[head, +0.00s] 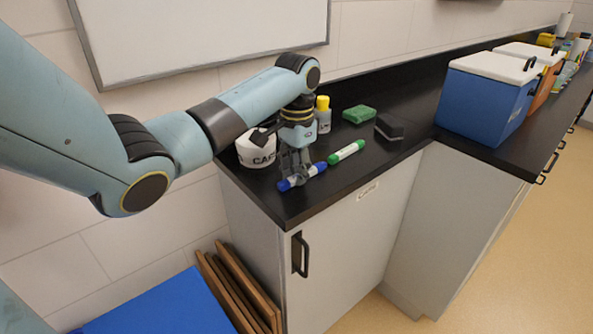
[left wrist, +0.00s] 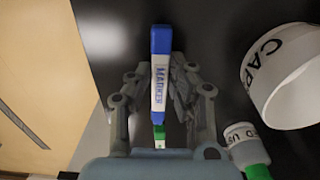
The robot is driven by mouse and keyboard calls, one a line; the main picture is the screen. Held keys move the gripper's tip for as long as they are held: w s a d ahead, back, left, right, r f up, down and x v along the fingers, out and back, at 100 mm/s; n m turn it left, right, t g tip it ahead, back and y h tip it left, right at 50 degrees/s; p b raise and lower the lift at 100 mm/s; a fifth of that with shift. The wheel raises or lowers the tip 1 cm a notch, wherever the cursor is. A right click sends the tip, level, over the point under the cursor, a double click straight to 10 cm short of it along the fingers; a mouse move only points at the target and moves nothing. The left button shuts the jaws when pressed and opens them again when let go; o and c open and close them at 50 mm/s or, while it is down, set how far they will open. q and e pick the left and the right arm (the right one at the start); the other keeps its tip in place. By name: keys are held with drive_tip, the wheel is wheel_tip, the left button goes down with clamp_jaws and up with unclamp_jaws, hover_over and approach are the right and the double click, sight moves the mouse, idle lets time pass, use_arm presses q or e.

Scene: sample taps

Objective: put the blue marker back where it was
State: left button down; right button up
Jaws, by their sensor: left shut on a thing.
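The blue marker (head: 314,170) has a white body with blue ends and is at the front left corner of the black counter. My left gripper (head: 295,177) points down and is shut on it near the middle. In the left wrist view, the marker (left wrist: 160,75) lies between the two fingers (left wrist: 160,90), its lettering showing. I cannot tell whether it touches the counter or is just above it. A green marker (head: 346,152) lies just to its right on the counter. My right gripper is not in view.
A white bowl marked CAPS (head: 252,151) stands left of the gripper, and a yellow-capped bottle (head: 323,118) behind it. A green sponge (head: 359,114) and a dark eraser (head: 389,127) lie farther right. A blue cooler (head: 484,98) stands beyond.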

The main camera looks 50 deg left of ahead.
use_arm(q)
drive_tip(key=c, duration=1.2)
unclamp_jaws()
wheel_tip(320, 180, up, 12)
drive_tip(key=shift+r+p, duration=0.1)
drive_tip(key=shift+p, duration=0.7)
